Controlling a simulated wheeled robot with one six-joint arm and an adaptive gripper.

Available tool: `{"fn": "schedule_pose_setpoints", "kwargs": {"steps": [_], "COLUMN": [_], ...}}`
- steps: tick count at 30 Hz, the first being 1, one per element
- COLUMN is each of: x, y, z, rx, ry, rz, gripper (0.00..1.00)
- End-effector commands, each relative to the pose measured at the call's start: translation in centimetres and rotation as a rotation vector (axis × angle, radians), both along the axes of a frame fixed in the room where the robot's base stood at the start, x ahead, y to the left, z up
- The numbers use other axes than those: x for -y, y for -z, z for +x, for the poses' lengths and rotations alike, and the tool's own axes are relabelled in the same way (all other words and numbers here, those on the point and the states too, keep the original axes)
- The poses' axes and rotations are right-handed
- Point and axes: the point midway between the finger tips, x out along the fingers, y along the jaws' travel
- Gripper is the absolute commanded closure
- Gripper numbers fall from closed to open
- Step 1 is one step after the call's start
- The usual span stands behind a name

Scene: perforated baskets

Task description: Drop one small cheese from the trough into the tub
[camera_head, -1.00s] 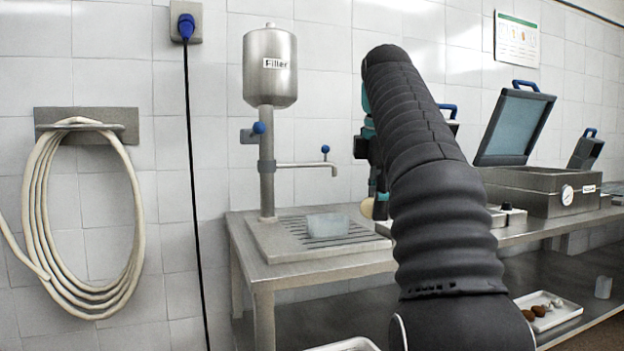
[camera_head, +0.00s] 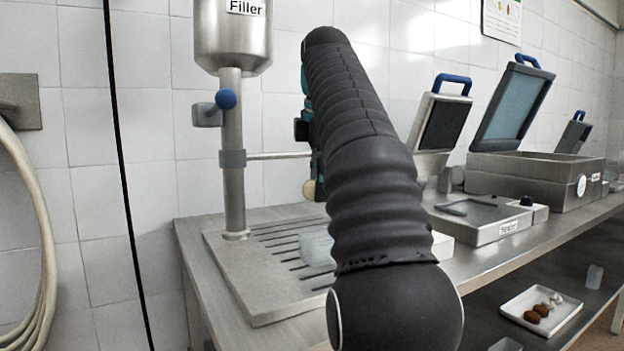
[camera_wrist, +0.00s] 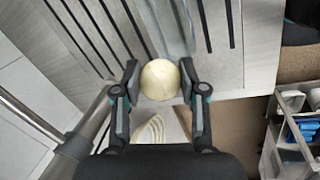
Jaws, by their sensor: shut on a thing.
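My gripper (camera_wrist: 160,84) is shut on a small round pale cheese (camera_wrist: 160,79), with a finger on each side of it in the wrist view. In the head view the cheese (camera_head: 309,189) shows just left of my dark arm, held above the bench. The tub (camera_head: 317,247) is a pale translucent container on the slotted plate under the filler, partly hidden by my arm. In the wrist view the tub (camera_wrist: 170,27) shows faintly beyond the cheese. I cannot make out the trough for certain; a pale ribbed shape lies below the fingers in the wrist view.
The filler (camera_head: 233,40) stands left of the tub, with its column and a thin spout pipe near my gripper. A sealer (camera_head: 485,218) and lidded machines stand on the bench to the right. A white tray (camera_head: 572,312) with small items lies on the lower shelf.

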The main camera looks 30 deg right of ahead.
Motion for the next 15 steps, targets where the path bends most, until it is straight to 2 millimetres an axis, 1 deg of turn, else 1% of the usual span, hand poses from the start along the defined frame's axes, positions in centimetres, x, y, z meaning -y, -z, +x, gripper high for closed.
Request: {"fn": "schedule_pose_setpoints", "kwargs": {"steps": [5,15], "x": [0.0,0.0], "y": [1.4,5.0], "z": [-0.1,0.0], "rx": [-0.005,-0.004], "ry": [0.000,0.000], "rz": [0.002,0.001], "gripper": [0.89,0.89]}}
